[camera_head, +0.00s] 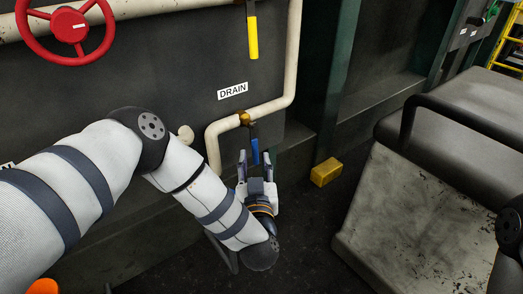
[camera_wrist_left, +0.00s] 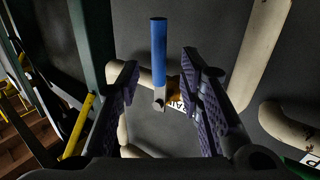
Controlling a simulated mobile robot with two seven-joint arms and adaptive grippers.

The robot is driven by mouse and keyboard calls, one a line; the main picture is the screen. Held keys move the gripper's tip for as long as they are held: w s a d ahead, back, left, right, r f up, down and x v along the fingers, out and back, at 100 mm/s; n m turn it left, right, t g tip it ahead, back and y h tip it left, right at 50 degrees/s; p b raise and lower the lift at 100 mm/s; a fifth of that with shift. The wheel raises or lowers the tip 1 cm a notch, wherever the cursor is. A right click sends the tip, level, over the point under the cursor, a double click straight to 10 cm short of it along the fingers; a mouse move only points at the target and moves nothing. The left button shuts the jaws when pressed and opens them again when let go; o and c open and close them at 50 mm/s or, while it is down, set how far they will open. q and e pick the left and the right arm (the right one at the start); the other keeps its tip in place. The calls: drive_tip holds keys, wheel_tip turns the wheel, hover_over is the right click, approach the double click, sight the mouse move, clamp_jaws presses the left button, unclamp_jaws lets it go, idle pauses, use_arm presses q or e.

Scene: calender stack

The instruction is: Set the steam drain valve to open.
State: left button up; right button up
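The steam drain valve is a brass body (camera_head: 244,118) on a cream pipe, below a white DRAIN label (camera_head: 232,91). Its blue lever (camera_head: 255,151) hangs straight down, across the pipe run. My left gripper (camera_head: 255,163) is open, with its two dark fingers on either side of the lever's lower end. In the left wrist view, the blue lever (camera_wrist_left: 159,55) lies between the spread fingers with a gap on each side. The brass valve body (camera_wrist_left: 176,90) is partly hidden behind the right finger there. My right gripper is out of view.
A red handwheel (camera_head: 69,27) and a yellow lever (camera_head: 252,37) are above on the panel. A cream pipe (camera_head: 293,60) rises right of the valve. A yellow block (camera_head: 325,172) lies on the floor, and a grey machine housing (camera_head: 400,225) stands at right.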

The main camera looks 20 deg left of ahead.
sight(255, 152)
use_arm(q)
drive_tip(key=x, duration=0.4)
drive_tip(key=shift+w, duration=0.25)
drive_tip(key=shift+w+a, duration=0.1)
drive_tip(key=shift+w, duration=0.15)
drive_tip(key=shift+c, duration=0.6)
